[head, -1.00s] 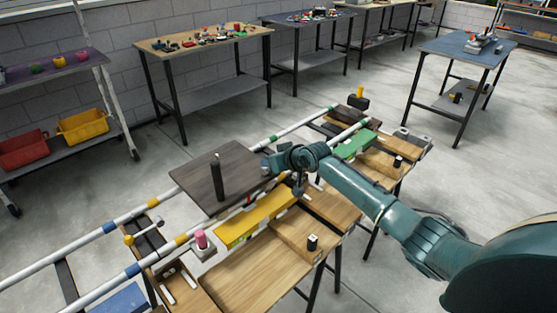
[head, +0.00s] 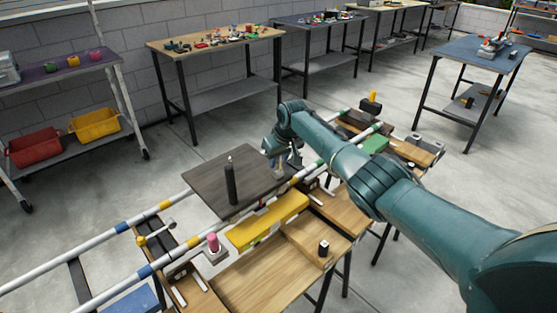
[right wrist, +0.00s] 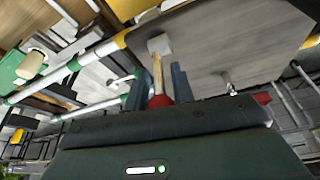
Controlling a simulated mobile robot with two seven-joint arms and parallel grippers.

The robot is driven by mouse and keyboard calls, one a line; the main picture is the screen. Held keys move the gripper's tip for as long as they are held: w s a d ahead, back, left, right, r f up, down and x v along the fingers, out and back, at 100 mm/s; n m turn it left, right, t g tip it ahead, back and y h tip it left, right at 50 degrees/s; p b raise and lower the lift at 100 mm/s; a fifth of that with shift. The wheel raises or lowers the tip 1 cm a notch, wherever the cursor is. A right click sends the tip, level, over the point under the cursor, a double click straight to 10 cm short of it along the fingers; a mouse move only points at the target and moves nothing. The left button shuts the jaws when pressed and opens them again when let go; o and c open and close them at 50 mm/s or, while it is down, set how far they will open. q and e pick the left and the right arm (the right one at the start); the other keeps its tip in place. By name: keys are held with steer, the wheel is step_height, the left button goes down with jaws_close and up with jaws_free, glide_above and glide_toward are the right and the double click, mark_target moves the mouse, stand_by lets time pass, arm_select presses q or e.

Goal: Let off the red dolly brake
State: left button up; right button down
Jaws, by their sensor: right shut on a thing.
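The dolly is a dark flat board (head: 215,175) with a black upright post, lying across two striped rails in the head view. My right gripper (head: 281,170) is at the board's far right corner. In the right wrist view my right gripper (right wrist: 163,88) is shut on a lever (right wrist: 158,70). The lever has a red grip end between the fingers, a tan shaft and a pale grey block at its far end, near the underside-looking dark board (right wrist: 215,45). I take it for the red brake; in the head view the gripper and arm hide it. My left gripper is out of view.
A yellow block (head: 262,222), a pink-topped peg (head: 213,243) and a yellow-knobbed lever (head: 150,237) lie along the near rail. A wooden tray (head: 270,270) is in front. Another red knob (right wrist: 262,98) shows beside my gripper in the right wrist view.

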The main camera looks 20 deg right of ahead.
stand_by(0.4)
steer(key=c, duration=1.2)
jaws_free()
steer(key=shift+c, duration=0.2)
steer(key=p+v, duration=0.1)
steer(key=v, duration=1.2)
steer(key=shift+a, duration=0.1)
